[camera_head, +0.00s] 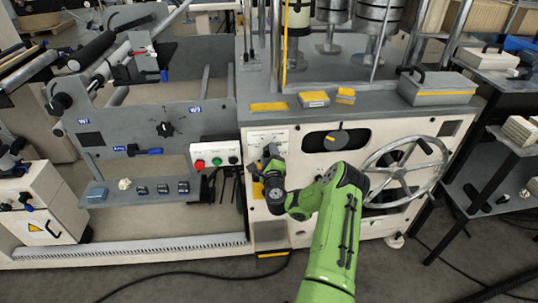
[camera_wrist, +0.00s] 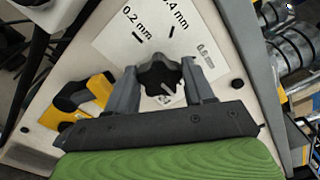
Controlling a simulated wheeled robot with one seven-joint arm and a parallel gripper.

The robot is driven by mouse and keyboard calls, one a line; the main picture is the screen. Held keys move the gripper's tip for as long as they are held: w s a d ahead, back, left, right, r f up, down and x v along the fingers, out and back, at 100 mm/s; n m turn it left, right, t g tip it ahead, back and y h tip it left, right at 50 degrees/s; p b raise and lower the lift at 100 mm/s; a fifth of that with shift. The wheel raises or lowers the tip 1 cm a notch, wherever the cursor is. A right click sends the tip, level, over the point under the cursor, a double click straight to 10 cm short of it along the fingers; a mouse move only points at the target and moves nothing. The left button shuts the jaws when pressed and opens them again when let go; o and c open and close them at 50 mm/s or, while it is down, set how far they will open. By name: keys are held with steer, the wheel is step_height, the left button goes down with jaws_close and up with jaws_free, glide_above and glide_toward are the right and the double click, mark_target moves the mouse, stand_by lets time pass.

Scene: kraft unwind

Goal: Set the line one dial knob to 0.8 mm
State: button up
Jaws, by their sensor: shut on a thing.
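The dial knob (camera_wrist: 160,72) is black and lobed, in the wrist view. It sits on a white scale plate (camera_wrist: 108,45) printed with 0.2 mm, a partly cut-off 0.4 mm and a fainter mark at the right that looks like 0.6. My gripper (camera_wrist: 161,84) has one finger on each side of the knob and is shut on it. A small pale mark shows at the knob's lower edge; I cannot tell whether it is a pointer or print. In the head view my gripper (camera_head: 270,160) is at the cream machine panel and hides the knob; the plate (camera_head: 259,138) shows above it.
A box with red and green buttons (camera_head: 215,155) is just left of my gripper. A yellow and black part (camera_wrist: 92,93) lies close to the left finger.

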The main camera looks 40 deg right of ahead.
steer(key=shift+f, duration=0.15)
stand_by(0.3)
steer(key=o, duration=1)
